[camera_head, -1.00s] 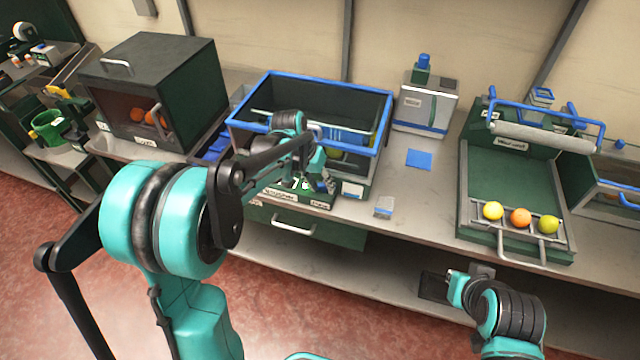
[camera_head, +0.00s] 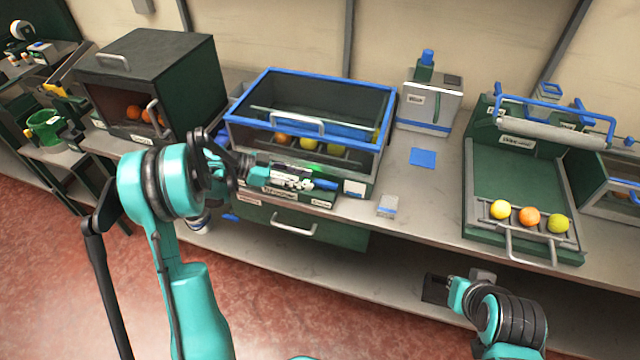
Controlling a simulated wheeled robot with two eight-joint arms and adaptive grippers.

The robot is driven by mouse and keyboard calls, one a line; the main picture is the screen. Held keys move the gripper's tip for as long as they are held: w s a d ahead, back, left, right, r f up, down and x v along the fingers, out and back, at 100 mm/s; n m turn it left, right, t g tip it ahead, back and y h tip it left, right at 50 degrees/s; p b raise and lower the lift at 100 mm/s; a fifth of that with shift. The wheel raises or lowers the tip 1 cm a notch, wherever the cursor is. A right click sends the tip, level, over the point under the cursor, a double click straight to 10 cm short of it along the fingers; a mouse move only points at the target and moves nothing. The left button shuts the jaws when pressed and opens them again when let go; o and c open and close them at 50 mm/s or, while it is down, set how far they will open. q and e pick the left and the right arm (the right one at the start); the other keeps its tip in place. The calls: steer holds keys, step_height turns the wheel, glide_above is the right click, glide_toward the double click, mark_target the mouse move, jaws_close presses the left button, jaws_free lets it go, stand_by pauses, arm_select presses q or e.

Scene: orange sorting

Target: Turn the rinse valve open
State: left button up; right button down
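A blue-rimmed rinse box (camera_head: 385,110) stands mid-counter, with an orange (camera_head: 281,137) and yellow-green fruit (camera_head: 308,143) inside behind its clear front. A small blue lever (camera_head: 325,184), which looks like the rinse valve, sits on the box's lower front panel. A green glow shows just above it. My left gripper (camera_head: 304,181) reaches in from the left along this panel, its fingertips right beside the lever. Contact and finger opening are too small to make out. My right arm is low at the right; its gripper (camera_head: 450,290) is small and its fingers are unclear.
A dark cabinet (camera_head: 170,60) with oranges stands to the left. A white-and-blue machine (camera_head: 430,105), a blue pad (camera_head: 423,157) and a small block (camera_head: 387,206) are right of the box. A green tray (camera_head: 515,185) holding three fruits is further right.

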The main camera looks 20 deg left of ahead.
mark_target(321, 183)
arm_select(q)
steer(key=b+x, duration=0.1)
steer(key=x, duration=0.4)
steer(key=shift+w+d+f, duration=0.1)
steer(key=shift+d+f, duration=0.05)
steer(key=shift+d, duration=0.15)
